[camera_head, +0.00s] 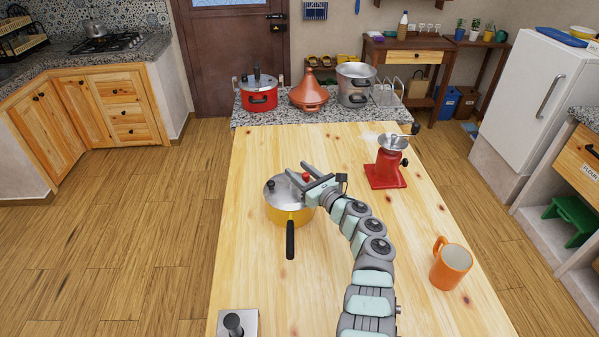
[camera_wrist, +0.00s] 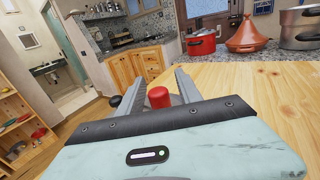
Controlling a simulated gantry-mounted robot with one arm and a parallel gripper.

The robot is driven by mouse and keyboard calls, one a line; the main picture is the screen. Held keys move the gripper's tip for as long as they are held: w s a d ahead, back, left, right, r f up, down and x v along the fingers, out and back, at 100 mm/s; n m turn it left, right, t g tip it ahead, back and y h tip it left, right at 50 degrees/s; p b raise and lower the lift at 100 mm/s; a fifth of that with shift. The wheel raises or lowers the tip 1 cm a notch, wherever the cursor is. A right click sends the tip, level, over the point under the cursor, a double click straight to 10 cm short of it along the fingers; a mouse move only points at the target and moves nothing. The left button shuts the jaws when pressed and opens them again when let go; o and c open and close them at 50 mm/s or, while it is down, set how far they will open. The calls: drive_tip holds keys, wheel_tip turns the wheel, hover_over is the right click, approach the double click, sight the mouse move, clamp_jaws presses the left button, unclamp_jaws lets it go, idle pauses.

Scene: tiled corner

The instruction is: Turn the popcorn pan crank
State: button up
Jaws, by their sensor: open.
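The popcorn pan (camera_head: 290,212) is yellow with a grey metal lid and a black handle pointing toward the near edge of the table. A red crank knob (camera_head: 305,177) stands above the lid; in the wrist view the red knob (camera_wrist: 158,97) shows between the two fingers. My gripper (camera_head: 297,178) is open over the pan's lid, with a finger on each side of the knob. I cannot tell whether a finger touches it. The rest of the crank is mostly hidden by the gripper.
A red grinder (camera_head: 385,170) stands to the right of the pan and an orange mug (camera_head: 451,266) at the right edge. A metal box with a black knob (camera_head: 236,322) is at the near left. Pots and a tagine (camera_head: 309,95) stand on the far counter.

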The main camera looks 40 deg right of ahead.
drive_tip(key=shift+c, duration=0.2)
clamp_jaws()
idle(0.4)
